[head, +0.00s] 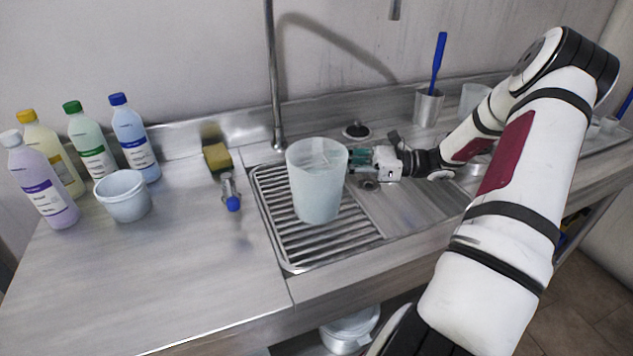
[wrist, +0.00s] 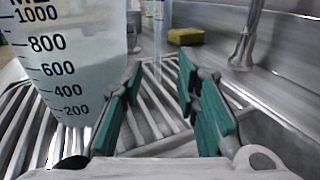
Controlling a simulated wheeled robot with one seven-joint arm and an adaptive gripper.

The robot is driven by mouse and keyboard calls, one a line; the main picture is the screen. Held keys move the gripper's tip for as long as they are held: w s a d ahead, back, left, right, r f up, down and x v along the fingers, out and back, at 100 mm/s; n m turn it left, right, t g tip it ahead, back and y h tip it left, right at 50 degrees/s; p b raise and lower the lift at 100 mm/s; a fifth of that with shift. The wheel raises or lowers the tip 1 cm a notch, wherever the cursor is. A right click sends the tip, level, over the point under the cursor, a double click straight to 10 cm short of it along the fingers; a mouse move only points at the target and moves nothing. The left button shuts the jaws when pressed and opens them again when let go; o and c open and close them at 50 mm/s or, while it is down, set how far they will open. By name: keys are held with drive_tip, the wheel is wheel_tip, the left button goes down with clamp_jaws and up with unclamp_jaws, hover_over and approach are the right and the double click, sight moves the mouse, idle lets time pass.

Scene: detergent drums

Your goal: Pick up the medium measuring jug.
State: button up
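A tall translucent white measuring jug (head: 316,185) stands upright on the ribbed drainer in the head view. In the wrist view the jug (wrist: 75,65) fills the left side, with black marks from 200 to 1000. My gripper (head: 360,158) is just right of the jug in the head view, its tips close to or partly behind the jug's edge. In the wrist view my gripper (wrist: 162,95) has its green-padded fingers apart with nothing between them. The jug lies outside the left finger; I cannot tell whether they touch.
The ribbed drainer (head: 285,245) lies under the jug. A tap (head: 275,90) rises behind it, beside a sponge (head: 217,157). Several bottles (head: 130,138) and a small pale tub (head: 123,195) stand left. A steel cup (head: 428,106) and another translucent vessel (head: 473,97) stand at the back right.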

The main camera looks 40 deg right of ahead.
sight(318, 161)
drive_tip(key=shift+r+x, duration=0.1)
drive_tip(key=shift+x, duration=1.25)
drive_tip(key=shift+r+x, duration=0.15)
drive_tip(key=shift+x, duration=1.2)
drive_tip(key=shift+s+a, duration=0.15)
drive_tip(key=shift+c, duration=0.3)
clamp_jaws()
